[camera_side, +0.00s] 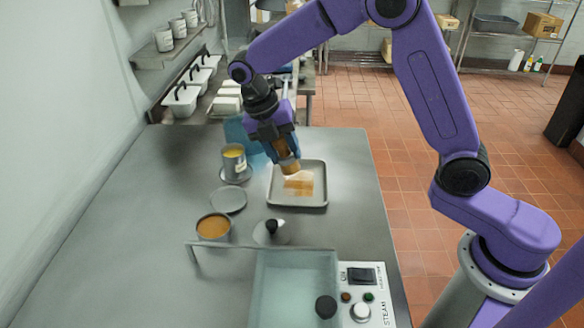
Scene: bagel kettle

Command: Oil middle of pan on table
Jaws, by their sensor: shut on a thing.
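A shallow grey rectangular pan (313,202) lies on the steel table (161,242). An orange-brown patch (300,187) shows on the middle of the pan's floor. My gripper (288,157) points down over the pan's upper left part. It is shut on a brown, brush-like thing (290,168), whose lower end is at or just above the pan's floor near the patch. I cannot tell whether it touches. A grey can with yellow contents (233,159) stands left of the pan.
A round pot with orange contents (213,228), a flat grey disc (229,200) and a lid with a black knob (271,230) are nearby. A steamer basin (293,285) with a control panel (363,301) is at the front. The table's left side is clear.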

